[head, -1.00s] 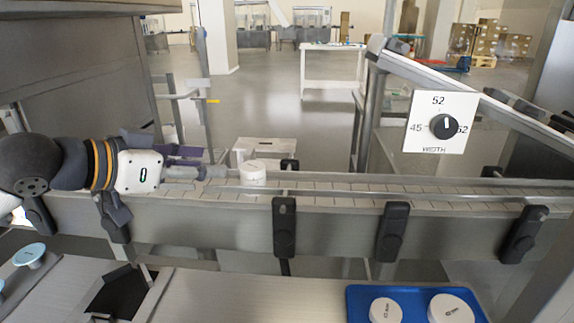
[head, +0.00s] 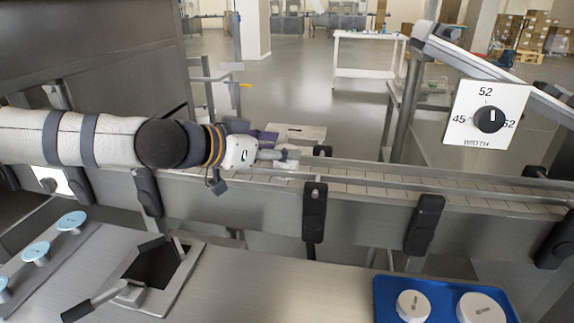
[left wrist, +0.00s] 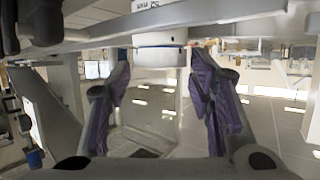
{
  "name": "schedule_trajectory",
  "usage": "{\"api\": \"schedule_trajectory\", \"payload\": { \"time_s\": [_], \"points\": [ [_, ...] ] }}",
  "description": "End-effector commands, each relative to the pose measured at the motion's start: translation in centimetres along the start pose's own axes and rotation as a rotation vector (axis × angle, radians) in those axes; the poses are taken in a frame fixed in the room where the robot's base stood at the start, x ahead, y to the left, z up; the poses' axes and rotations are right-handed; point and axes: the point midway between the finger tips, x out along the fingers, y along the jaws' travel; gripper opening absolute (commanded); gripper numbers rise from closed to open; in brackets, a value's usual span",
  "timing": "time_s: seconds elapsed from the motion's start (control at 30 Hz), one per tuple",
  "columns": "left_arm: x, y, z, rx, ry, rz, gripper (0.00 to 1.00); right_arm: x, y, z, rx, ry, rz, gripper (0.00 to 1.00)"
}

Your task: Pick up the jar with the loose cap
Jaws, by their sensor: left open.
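The jar (left wrist: 160,50) is small and white with a thin blue band, in the left wrist view at the top middle. The conveyor rail is above it in that picture, so it looks upside down. In the head view it is mostly hidden by my left gripper (head: 278,154), which is low over the conveyor. In the left wrist view the gripper (left wrist: 160,68) is open, with one purple-padded finger on each side of the jar. I cannot tell whether the fingers touch it, nor whether its cap is loose. My right gripper is not in view.
The conveyor (head: 380,188) has side rails and black clamps (head: 425,222). A width dial (head: 489,119) stands at right. A blue tray (head: 442,290) holds two white discs. Pale blue knob-like pieces (head: 37,252) stand left, beside a dark hatch (head: 155,265). The front table's middle is clear.

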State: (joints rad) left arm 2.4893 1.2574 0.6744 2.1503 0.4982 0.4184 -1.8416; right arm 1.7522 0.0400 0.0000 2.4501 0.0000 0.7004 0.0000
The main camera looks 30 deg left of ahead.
Motion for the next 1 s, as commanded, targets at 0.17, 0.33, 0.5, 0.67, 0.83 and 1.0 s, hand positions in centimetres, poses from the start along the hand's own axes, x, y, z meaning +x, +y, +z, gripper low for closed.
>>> {"api": "schedule_trajectory", "payload": {
  "time_s": [0.17, 0.33, 0.5, 0.67, 0.83, 1.0],
  "points": [
    [1.8, -0.1, 1.4, -0.008, -0.022, 0.002, 0.48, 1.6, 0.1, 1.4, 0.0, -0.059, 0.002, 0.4],
    [1.6, -0.1, 1.0, -0.006, -0.016, 0.001, 0.43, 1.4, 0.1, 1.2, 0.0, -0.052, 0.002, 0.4],
    [1.6, -0.1, 1.0, -0.006, -0.016, 0.001, 0.13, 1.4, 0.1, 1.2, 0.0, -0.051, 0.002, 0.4],
    [1.6, -0.1, 1.0, -0.006, -0.015, 0.001, 0.12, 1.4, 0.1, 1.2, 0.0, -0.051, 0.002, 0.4],
    [1.3, 0.2, 0.4, -0.004, -0.012, 0.001, 0.12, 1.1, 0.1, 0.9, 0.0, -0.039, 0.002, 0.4],
    [0.5, 1.2, -2.0, 0.002, -0.003, 0.001, 0.12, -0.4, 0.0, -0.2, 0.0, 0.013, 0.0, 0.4]
  ]
}}
